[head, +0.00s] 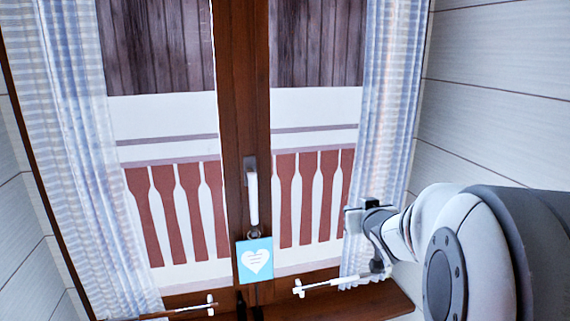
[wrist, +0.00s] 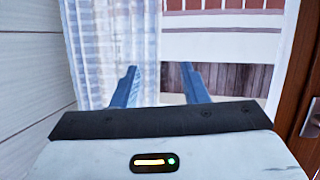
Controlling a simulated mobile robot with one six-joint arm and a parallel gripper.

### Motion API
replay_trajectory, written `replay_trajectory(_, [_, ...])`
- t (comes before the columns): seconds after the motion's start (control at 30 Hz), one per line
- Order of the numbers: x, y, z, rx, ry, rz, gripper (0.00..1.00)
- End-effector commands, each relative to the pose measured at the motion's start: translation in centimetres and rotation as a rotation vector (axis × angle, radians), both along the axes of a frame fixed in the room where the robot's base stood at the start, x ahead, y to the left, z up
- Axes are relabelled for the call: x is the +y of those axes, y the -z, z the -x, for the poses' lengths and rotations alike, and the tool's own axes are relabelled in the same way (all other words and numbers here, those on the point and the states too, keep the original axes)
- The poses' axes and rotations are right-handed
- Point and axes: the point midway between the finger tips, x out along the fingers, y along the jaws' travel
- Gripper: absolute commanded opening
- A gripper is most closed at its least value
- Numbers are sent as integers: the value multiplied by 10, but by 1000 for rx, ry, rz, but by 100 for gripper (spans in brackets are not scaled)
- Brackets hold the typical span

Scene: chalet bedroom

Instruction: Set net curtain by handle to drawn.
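Two striped net curtains hang at the window: the left one (head: 75,150) and the right one (head: 385,110), both gathered to the sides. A thin white rod handle (head: 330,285) with a crosspiece at its left end extends from the foot of the right curtain. A similar handle (head: 182,312) lies at the foot of the left one. My gripper (head: 360,235) is in front of the right curtain, above the right handle. In the wrist view my gripper (wrist: 159,70) is open, its two fingers apart with no handle between them. The curtain (wrist: 105,45) shows behind the fingers.
The brown window frame (head: 243,110) has a white latch (head: 252,195) and a hanging blue heart card (head: 254,260). A wooden sill (head: 340,306) runs below. The plank wall (head: 490,90) is close on the right. The middle glass is uncovered.

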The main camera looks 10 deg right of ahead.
Motion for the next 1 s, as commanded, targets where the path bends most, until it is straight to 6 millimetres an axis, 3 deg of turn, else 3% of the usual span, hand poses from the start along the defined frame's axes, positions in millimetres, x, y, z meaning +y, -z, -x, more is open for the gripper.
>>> replay_trajectory(0.1, [-19, -26, -18, -143, -68, -9, 40])
replay_trajectory(0.3, [-28, -47, -27, -281, -173, -36, 40])
replay_trajectory(0.47, [-28, -51, -35, -311, -205, -46, 40])
replay_trajectory(0.8, [-25, -52, -87, -310, -206, -46, 40])
replay_trajectory(1.0, [-25, -51, -104, -310, -204, -46, 40])
